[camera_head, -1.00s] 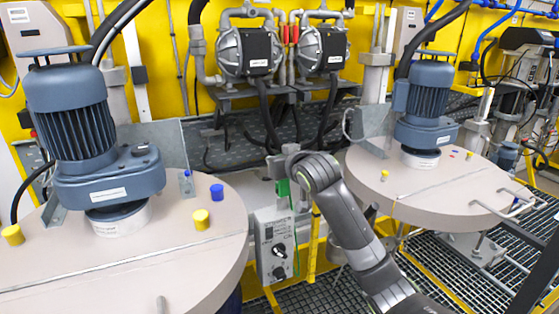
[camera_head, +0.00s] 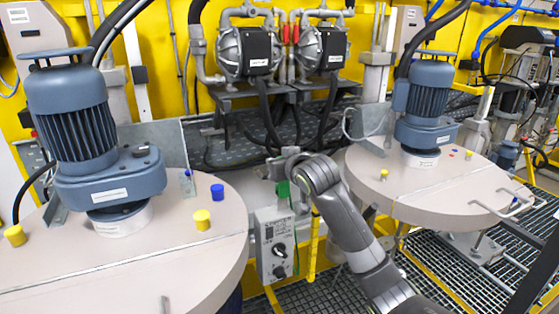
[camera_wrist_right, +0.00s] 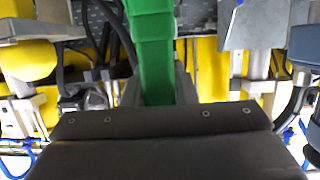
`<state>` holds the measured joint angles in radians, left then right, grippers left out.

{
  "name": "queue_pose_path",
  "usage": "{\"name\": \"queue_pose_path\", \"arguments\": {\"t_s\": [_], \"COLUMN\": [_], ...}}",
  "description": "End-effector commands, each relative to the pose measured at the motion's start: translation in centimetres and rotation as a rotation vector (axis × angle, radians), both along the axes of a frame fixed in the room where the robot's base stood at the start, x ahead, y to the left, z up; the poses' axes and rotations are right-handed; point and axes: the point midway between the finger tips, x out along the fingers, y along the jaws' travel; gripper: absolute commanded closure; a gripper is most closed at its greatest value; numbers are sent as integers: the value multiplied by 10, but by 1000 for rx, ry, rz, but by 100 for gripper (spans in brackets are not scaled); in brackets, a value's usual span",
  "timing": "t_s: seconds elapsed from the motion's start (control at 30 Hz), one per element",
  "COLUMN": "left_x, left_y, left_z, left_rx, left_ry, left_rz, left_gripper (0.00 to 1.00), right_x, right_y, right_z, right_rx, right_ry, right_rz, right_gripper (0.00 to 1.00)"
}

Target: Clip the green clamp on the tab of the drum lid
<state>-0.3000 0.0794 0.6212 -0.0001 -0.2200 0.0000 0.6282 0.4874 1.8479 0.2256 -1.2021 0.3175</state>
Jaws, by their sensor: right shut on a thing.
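The green clamp (camera_head: 283,188) hangs at my right gripper (camera_head: 281,170), in the gap between the two drums. My right gripper is shut on it. In the right wrist view the clamp (camera_wrist_right: 152,45) shows as a green bar running up from the dark gripper body; the fingertips are hard to make out. The left drum lid (camera_head: 150,262) is beige, with a small upright metal piece near its back right edge; I cannot tell if this is the tab. The right drum lid (camera_head: 440,190) lies right of my gripper. The clamp appears apart from both lids. My left gripper is not in view.
Blue motors (camera_head: 85,130) and (camera_head: 425,115) stand on the lids. A yellow knob (camera_head: 202,220) and a blue knob (camera_head: 217,191) stick up from the left lid. A grey control box (camera_head: 274,245) stands below the clamp. Two pumps (camera_head: 250,52) are behind.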

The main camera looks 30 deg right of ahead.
Motion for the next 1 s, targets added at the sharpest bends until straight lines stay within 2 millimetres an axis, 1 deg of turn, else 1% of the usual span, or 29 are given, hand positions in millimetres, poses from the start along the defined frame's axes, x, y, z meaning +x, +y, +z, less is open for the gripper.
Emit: {"name": "queue_pose_path", "arguments": {"t_s": [0.1, 0.47, 1.0], "left_x": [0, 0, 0], "left_y": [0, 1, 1], "left_z": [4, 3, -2], "left_rx": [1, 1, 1], "left_ry": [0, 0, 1], "left_rz": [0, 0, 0], "left_gripper": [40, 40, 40], "right_x": [0, 0, 0], "right_y": [0, 0, 0], "right_z": [0, -1, -16], "right_rx": [0, 0, 0], "right_ry": [0, -1, 0], "right_rz": [0, 0, 0], "right_gripper": [98, 98, 98]}}
